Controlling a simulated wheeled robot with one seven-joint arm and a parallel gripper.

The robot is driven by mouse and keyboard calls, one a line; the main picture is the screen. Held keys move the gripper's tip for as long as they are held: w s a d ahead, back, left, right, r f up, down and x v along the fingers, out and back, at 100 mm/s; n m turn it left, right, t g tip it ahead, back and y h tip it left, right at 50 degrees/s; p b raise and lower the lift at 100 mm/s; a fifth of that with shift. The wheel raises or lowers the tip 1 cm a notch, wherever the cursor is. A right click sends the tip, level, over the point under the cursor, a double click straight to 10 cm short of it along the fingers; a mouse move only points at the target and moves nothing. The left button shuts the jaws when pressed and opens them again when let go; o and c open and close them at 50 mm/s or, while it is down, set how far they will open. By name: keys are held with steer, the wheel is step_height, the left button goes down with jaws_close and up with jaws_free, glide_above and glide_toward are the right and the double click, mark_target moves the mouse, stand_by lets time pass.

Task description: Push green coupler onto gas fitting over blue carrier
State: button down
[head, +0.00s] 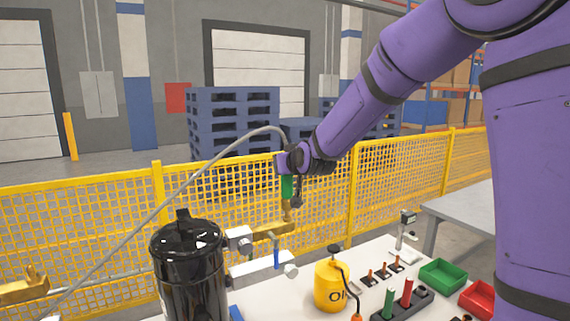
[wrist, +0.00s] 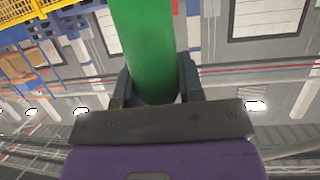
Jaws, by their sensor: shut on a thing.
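My gripper (head: 288,169) is shut on the green coupler (head: 287,188), which hangs upright below it; a grey hose (head: 205,168) arches away from its top. The wrist view shows the coupler (wrist: 145,45) as a wide green cylinder between the two fingers of my gripper (wrist: 155,85). A brass piece (head: 287,214) sits right under the coupler; I cannot tell whether it is the coupler's end or the gas fitting. Below it is a horizontal brass-coloured part (head: 270,230). A small upright blue part (head: 276,252), perhaps the blue carrier, stands just beneath.
A black tank (head: 188,265) with white fittings stands at left. A yellow oil can (head: 331,287), a dark rack with green and red pieces (head: 405,304), a green bin (head: 443,275) and a red bin (head: 478,299) are at right. A yellow mesh fence (head: 325,210) runs behind.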

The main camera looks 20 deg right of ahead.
steer(key=shift+f, duration=1.25)
steer(key=c, duration=0.7)
jaws_free()
steer(key=shift+o, duration=0.2)
steer(key=v, duration=1)
steer(key=shift+s+r, duration=0.15)
steer(key=shift+s, duration=0.2)
steer(key=shift+d, duration=0.15)
steer(key=s+d+g, duration=0.2)
steer(key=s+g, duration=0.1)
steer(key=s, duration=0.7)
steer(key=s+d+g+h, duration=0.1)
steer(key=s+d+g, duration=0.1)
steer(key=s, duration=0.9)
steer(key=s+d+m+g, duration=0.1)
steer(key=s+d+g, duration=0.1)
steer(key=s, duration=0.9)
steer(key=shift+s+r+g, duration=0.2)
steer(key=shift+r+g, duration=0.2)
steer(key=shift+g, duration=0.5)
